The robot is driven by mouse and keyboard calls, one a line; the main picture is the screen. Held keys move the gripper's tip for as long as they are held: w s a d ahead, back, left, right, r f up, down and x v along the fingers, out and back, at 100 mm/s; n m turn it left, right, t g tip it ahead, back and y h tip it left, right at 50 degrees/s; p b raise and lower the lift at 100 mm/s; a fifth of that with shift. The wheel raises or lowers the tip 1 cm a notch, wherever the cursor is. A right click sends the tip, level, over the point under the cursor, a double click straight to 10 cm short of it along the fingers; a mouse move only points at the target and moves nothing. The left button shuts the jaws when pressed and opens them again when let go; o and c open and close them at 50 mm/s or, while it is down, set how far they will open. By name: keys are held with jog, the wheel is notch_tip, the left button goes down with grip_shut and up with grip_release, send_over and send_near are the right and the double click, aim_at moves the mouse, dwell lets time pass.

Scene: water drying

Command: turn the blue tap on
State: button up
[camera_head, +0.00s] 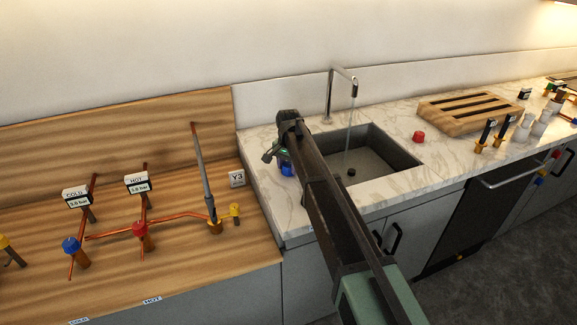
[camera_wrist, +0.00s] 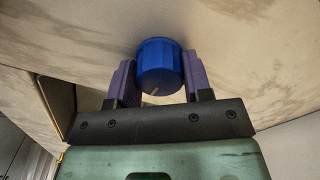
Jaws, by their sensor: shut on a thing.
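A blue ridged tap knob (camera_wrist: 160,66) sits between the two purple fingers of my gripper (camera_wrist: 158,78) in the wrist view, over the marble surface. My gripper is shut on this knob. In the head view the blue knob (camera_head: 288,170) shows just below my gripper (camera_head: 281,157), on the counter left of the sink. My arm hides part of the area around it. A thin stream of water (camera_head: 350,120) falls from the tall spout (camera_head: 342,76) into the grey sink (camera_head: 382,156).
The wooden panel at left holds copper pipes, another blue knob (camera_head: 72,245), a red knob (camera_head: 139,230) and yellow valves. A red knob (camera_head: 418,137) stands right of the sink, near a slatted wooden rack (camera_head: 470,112). My arm crosses the sink's left edge.

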aim_at(288, 164)
jog(key=o, duration=0.9)
notch_tip(288, 164, up, 11)
jog(key=p, duration=1.1)
jog(key=shift+s+d+f+n+b, duration=0.2)
jog(key=shift+s+d+n, duration=0.7)
jog(key=shift+s+d, duration=4)
jog(key=shift+s+d+f+n+b, duration=0.2)
jog(key=shift+s+d+n, duration=0.7)
jog(key=shift+s+d, duration=3.95)
jog(key=shift+s+d+f+n+b, duration=0.2)
jog(key=shift+s+d+n, duration=1.2)
jog(key=shift+s, duration=6.45)
